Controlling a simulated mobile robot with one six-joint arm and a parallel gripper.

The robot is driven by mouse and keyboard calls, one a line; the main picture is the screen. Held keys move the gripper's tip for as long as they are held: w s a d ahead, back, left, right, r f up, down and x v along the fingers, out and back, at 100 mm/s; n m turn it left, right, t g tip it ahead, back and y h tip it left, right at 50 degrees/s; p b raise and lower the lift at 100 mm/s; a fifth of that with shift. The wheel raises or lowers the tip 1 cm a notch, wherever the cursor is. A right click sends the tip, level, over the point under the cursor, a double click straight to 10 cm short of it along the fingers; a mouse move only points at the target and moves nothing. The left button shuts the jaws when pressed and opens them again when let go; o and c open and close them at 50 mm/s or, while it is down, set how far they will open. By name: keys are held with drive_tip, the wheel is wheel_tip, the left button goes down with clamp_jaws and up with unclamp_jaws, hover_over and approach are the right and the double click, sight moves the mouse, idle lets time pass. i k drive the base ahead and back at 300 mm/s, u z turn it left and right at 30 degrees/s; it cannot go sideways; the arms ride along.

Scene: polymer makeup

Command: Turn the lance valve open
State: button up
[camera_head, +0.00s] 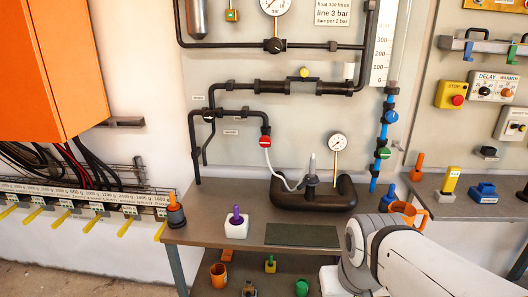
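A red round valve handle (265,141) sits at the lower end of a short black pipe drop on the wall panel. A thin pale hose (277,172) runs from below it to a grey upright nozzle, which looks like the lance (312,168), on a black looped pipe stand (313,196). I take the red handle to be the lance valve, but its label is too small to read. I cannot tell whether it is open or closed. My arm's pale links show at the lower right, well apart from the valve. My gripper is not visible.
The bench (215,192) holds a purple-topped white block (236,223) and a dark mat (302,235). A blue pipe (379,152) with green and blue handles stands right of the stand. An orange cabinet (50,75) and yellow levers (125,226) are at left. Space before the valve is clear.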

sight(265, 141)
drive_tip(key=k, duration=0.9)
drive_tip(key=u, duration=0.5)
drive_tip(key=i, duration=1.15)
drive_tip(key=u, duration=0.4)
drive_tip(key=i, duration=0.9)
drive_tip(key=z, duration=0.6)
